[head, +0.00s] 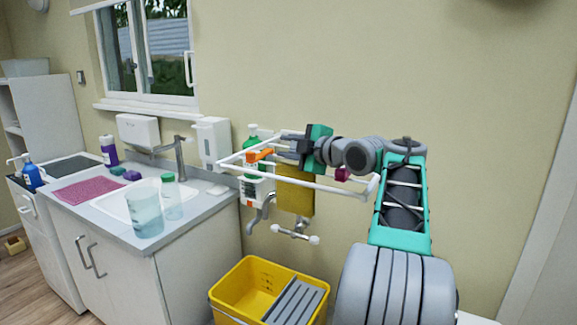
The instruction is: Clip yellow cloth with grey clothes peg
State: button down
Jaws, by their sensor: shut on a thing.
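The yellow cloth (294,196) hangs from the white wall-mounted drying rack (312,183), below my gripper. My gripper (284,144) is over the rack, pointing left. It is shut on a small grey thing, apparently the grey clothes peg, which is hard to tell from the dark fingers. The gripper is just above the cloth's top edge; I cannot tell whether the peg touches the cloth. An orange peg (259,155) sits on the rack to the left. A magenta peg (342,174) is on the rack to the right.
A green-and-white bottle (252,188) is behind the rack's left part. A wall tap (297,231) is below the cloth, and a yellow bucket (239,287) stands beneath. The sink counter (110,212) at left holds a jug (147,214) and bottles.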

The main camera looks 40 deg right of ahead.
dwell(0.3)
jog(key=c, duration=1.3)
grip_release()
jog(key=shift+o, duration=0.2)
jog(key=shift+f, duration=0.1)
jog(key=shift+s, duration=0.1)
jog(key=s+r+b, duration=0.1)
jog(key=s, duration=0.6)
jog(key=shift+s+d, duration=0.3)
jog(key=shift+r, duration=0.1)
jog(key=shift+c, duration=0.2)
